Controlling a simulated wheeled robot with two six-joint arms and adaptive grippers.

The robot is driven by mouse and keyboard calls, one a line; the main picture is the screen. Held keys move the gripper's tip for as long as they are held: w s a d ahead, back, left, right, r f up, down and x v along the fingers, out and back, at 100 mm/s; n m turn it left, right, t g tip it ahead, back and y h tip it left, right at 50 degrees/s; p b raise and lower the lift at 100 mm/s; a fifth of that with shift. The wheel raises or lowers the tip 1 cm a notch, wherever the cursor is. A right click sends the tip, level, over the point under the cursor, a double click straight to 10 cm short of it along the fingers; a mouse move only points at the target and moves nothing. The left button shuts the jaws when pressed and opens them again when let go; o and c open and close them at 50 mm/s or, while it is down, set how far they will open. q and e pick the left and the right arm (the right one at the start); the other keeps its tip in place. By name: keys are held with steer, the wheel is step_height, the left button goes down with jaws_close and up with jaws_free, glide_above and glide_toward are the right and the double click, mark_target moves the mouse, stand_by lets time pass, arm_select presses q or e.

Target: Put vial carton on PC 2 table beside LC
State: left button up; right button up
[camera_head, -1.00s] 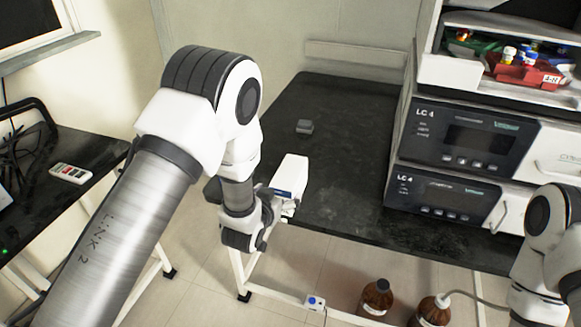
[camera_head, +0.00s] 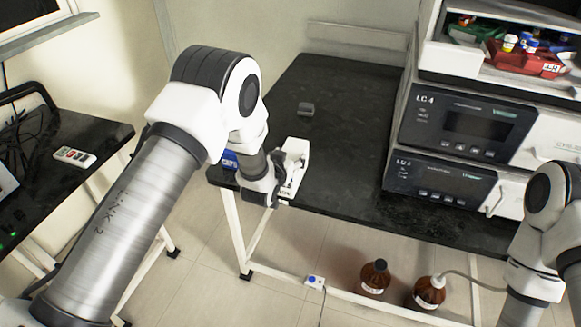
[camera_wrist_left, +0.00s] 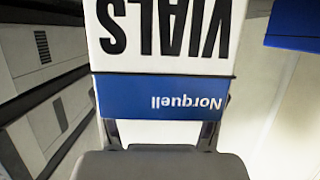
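The vial carton (camera_wrist_left: 165,40) fills the top of the left wrist view, white with a blue band, reading "VIALS" and "Norquell" upside down. My left gripper (camera_wrist_left: 160,128) is shut on it, one finger at each side. In the head view the white carton (camera_head: 296,157) shows beside my left gripper (camera_head: 277,183), over the front left part of the black table (camera_head: 340,150). I cannot tell whether it touches the tabletop. The LC stack (camera_head: 465,130), labelled "LC 4", stands on the table's right side. My right gripper is outside the view; only its arm shows.
A small grey block (camera_head: 306,109) lies on the black table. A blue item (camera_head: 229,159) is partly hidden behind my left arm. Brown bottles (camera_head: 374,278) stand low under the table. Another dark table (camera_head: 85,132) is at the left with a white remote-like device (camera_head: 75,157).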

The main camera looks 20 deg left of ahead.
arm_select(q)
jaws_close()
steer(key=shift+r, duration=0.2)
